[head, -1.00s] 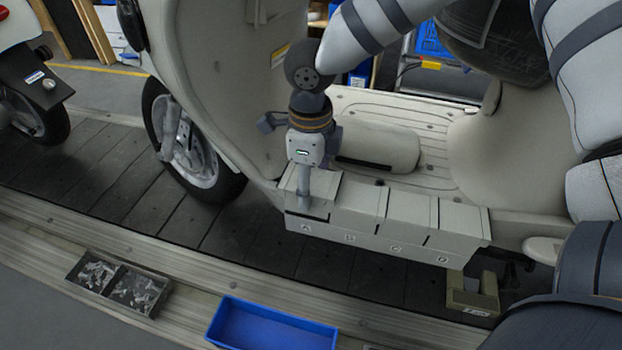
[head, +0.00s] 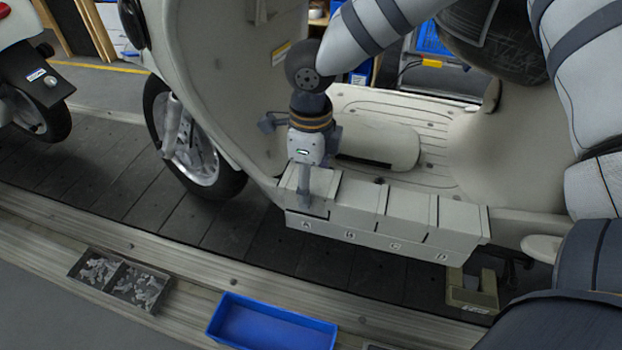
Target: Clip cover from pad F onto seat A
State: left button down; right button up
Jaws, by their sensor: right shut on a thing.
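A pale grey row of box-like seats (head: 392,240), labelled A to D from left to right, runs along the scooter's near side. My right gripper (head: 304,198) points down at seat A (head: 304,222), the leftmost. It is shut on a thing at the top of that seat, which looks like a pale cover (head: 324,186). Its fingers hide part of it, and I cannot tell whether it is fully seated. An olive-grey block (head: 462,293) stands below the right end of the row. Its small label is unreadable, so I cannot tell whether it is pad F. My left gripper is not in view.
A cream scooter (head: 222,90) stands on the dark slat conveyor (head: 110,165). An empty blue bin (head: 271,325) and a divided tray (head: 120,280) of small metal parts sit along the near edge. A second scooter (head: 35,90) is at far left.

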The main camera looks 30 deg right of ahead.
jog(key=shift+f, duration=0.1)
dwell(0.3)
jog(key=o, duration=1.3)
